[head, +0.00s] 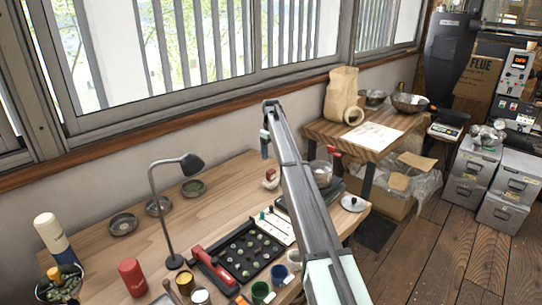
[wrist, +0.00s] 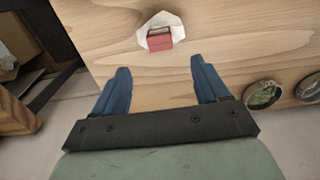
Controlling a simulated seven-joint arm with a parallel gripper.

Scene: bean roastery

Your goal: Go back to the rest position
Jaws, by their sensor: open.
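My gripper (wrist: 160,66) shows in the wrist view with its two blue fingers spread wide apart and nothing between them. A small red block-like item on a white base (wrist: 160,34) lies on the wooden table (wrist: 110,28) beyond the fingertips. In the head view my gripper (head: 265,145) hangs over the back right part of the table (head: 222,210), above and apart from the same red and white item (head: 271,179). My arm hides part of the table's right side.
Several round dishes (head: 123,223) line the table's back. A desk lamp (head: 192,164), a dark tray of small pieces (head: 244,256), a red cylinder (head: 132,278) and cups (head: 261,292) stand nearer. A second table (head: 350,137) is to the right. The window wall runs behind.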

